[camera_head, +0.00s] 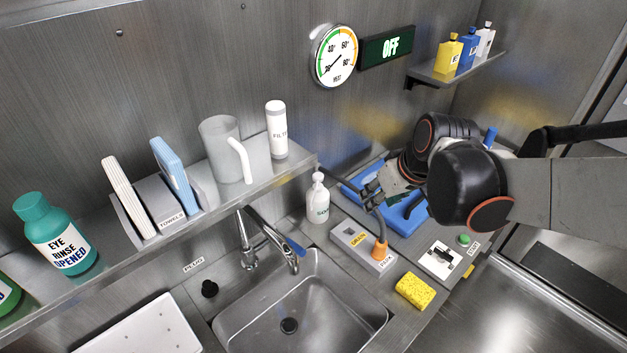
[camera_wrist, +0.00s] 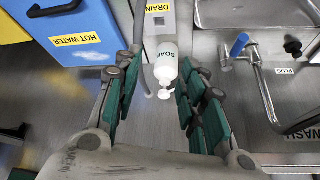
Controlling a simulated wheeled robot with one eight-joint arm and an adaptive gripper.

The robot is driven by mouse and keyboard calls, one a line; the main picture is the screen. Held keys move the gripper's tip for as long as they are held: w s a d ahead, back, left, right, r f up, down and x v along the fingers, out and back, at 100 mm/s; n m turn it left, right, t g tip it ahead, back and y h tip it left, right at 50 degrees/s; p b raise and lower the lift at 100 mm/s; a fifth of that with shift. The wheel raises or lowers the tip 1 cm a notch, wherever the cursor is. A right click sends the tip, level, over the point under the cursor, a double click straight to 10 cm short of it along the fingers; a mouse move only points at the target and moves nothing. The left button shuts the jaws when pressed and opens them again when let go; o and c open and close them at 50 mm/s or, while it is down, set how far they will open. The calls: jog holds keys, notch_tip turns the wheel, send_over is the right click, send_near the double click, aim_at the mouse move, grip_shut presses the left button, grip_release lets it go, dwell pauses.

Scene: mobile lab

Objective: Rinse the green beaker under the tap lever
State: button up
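I see no green beaker in either view. The tap (camera_head: 290,250) stands behind the sink, and its blue lever (camera_head: 294,246) also shows in the wrist view (camera_wrist: 239,44). My gripper (camera_head: 372,190) is at the right, beside the blue hot-water unit. In the wrist view my gripper (camera_wrist: 160,72) has its green-padded fingers spread, with nothing held. The white soap bottle (camera_wrist: 166,66) appears in line with the gap between them. In the head view this soap bottle (camera_head: 318,201) stands upright, left of and apart from the fingers.
The sink basin (camera_head: 330,305) looks empty. The grey drain box with its orange-ended hose (camera_head: 379,250), a yellow sponge (camera_head: 415,290) and the blue hot-water unit (camera_head: 408,222) crowd its right side. A shelf (camera_head: 265,180) with a pitcher (camera_head: 221,150) overhangs behind.

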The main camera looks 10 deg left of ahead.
jog(key=w+a+f+n+g+p, duration=0.1)
jog(key=w+a+f+n+p, duration=0.15)
jog(key=a, duration=0.25)
jog(key=g+y+p, duration=0.1)
jog(key=g+y, duration=0.1)
send_near(299, 246)
jog(key=shift+n, duration=0.35)
jog(key=b+x, duration=0.9)
jog(key=shift+s+a+f, duration=0.1)
jog(key=shift+a+f, duration=0.05)
jog(key=shift+f, duration=0.15)
grip_shut()
